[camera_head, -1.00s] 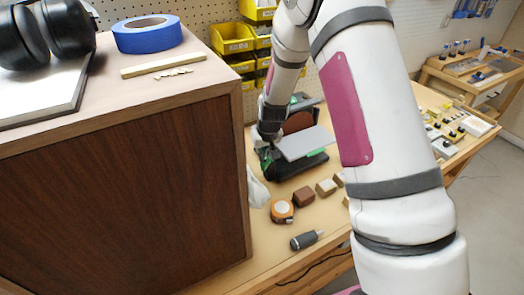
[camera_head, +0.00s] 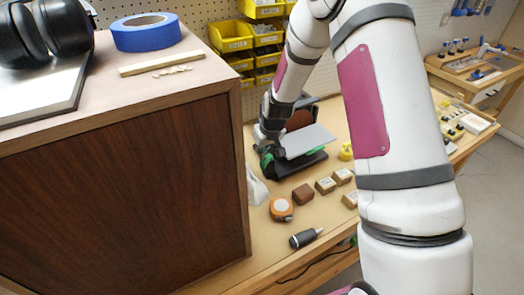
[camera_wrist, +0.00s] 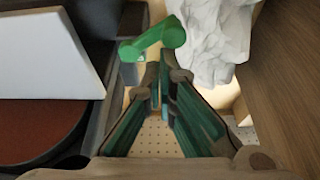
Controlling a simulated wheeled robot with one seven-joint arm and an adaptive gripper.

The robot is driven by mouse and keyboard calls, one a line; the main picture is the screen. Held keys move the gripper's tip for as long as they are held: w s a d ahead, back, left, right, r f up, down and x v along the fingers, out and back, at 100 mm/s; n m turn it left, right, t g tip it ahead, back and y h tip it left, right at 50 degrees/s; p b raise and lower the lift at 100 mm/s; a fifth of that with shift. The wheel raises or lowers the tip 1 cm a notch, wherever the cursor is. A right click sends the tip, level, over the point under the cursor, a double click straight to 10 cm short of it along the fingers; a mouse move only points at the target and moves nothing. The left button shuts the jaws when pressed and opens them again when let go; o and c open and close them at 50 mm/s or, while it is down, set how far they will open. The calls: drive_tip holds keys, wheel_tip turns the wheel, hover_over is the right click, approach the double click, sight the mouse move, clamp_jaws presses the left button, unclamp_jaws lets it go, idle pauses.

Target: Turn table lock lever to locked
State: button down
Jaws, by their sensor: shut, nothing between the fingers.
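The disc sander (camera_head: 298,160) stands on the bench, with a grey tilted table (camera_head: 308,140) and a brown disc. In the wrist view, the table (camera_wrist: 50,50) is the pale plate at left, with the red-brown disc (camera_wrist: 40,130) below it. The green lock lever (camera_wrist: 150,40) shows at top centre, its rounded end to the right. My gripper (camera_wrist: 165,82) is shut and empty, its fingertips just below the lever in the picture; I cannot tell if they touch it. In the head view, my gripper (camera_head: 268,150) is at the sander's left side, partly hidden.
A crumpled white bag (camera_wrist: 215,40) lies close right of the lever, beside the wooden cabinet (camera_head: 120,190). Yellow bins (camera_head: 231,36) hang behind.

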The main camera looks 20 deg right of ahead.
drive_tip(key=shift+s+n, duration=0.1)
drive_tip(key=shift+n, duration=0.2)
drive_tip(key=n, duration=0.2)
drive_tip(key=s+d+n+y, duration=0.1)
drive_tip(key=n, duration=0.1)
drive_tip(key=shift+g+y+p, duration=0.3)
drive_tip(key=shift+s+d+n+g+y, duration=0.15)
drive_tip(key=shift+d+n+g+y, duration=0.15)
drive_tip(key=shift+n, duration=0.65)
drive_tip(key=shift+s+d+n+g+y, duration=0.15)
drive_tip(key=shift+d+n+g+y, duration=0.1)
drive_tip(key=shift+n, duration=0.7)
drive_tip(key=shift+w, duration=0.1)
drive_tip(key=shift+w+a+b, duration=0.3)
drive_tip(key=shift+w+b, duration=0.05)
drive_tip(key=shift+w, duration=0.4)
